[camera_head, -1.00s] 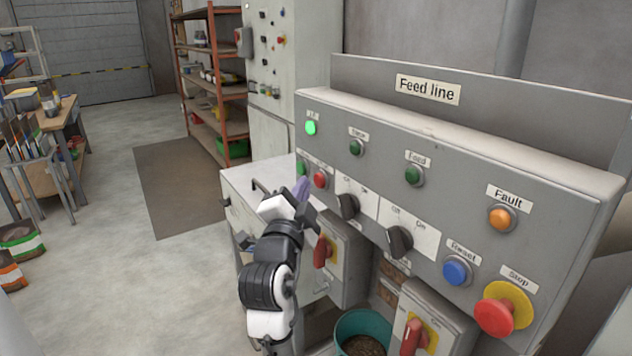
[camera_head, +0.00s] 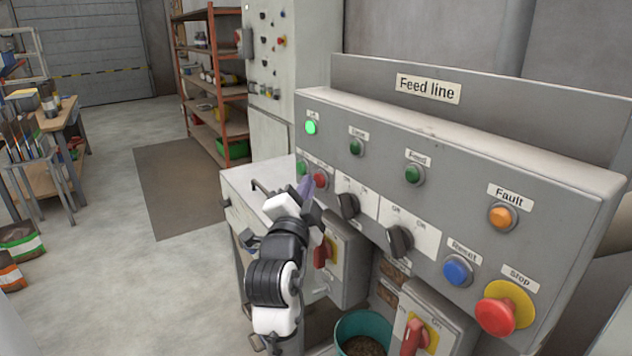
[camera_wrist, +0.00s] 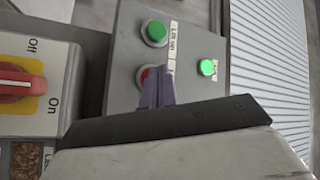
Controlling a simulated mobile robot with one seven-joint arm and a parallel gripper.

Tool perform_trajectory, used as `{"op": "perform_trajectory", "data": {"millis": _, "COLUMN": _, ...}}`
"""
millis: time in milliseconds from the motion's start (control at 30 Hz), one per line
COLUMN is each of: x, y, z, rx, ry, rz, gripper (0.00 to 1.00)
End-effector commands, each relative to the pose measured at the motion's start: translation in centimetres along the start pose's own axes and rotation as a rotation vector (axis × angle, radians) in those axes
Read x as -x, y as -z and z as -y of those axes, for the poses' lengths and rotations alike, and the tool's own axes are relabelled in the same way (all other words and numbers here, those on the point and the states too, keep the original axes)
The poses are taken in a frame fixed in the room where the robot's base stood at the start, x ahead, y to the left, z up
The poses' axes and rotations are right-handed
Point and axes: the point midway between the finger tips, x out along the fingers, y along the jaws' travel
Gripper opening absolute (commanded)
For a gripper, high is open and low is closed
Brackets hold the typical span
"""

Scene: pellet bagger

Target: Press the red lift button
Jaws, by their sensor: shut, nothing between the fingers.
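The red lift button (camera_head: 320,179) is small and round, at the left end of the grey Feed line panel, beside a green button (camera_head: 302,168). In the wrist view the red button (camera_wrist: 143,74) is partly hidden behind my purple fingertips, below the green button (camera_wrist: 154,32) and its label. My gripper (camera_head: 306,186) is shut and empty, its tip just left of the red button in the head view. The fingertips (camera_wrist: 157,88) overlap the button's right side in the wrist view. I cannot tell whether they touch it.
Two black selector knobs (camera_head: 348,206) sit right of the red button. A lit green lamp (camera_head: 311,128) is above. A red-handled switch box (camera_head: 341,262) juts out below, close to my arm. A teal bucket (camera_head: 363,329) stands lower down. The floor at left is open.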

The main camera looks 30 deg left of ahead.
Motion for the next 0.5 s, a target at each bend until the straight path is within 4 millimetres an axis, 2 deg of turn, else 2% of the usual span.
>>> {"op": "perform_trajectory", "data": {"millis": 500, "x": -0.4, "y": 0.3, "z": -0.28, "rx": 0.001, "ry": 0.0, "rz": -0.001, "gripper": 0.0}}
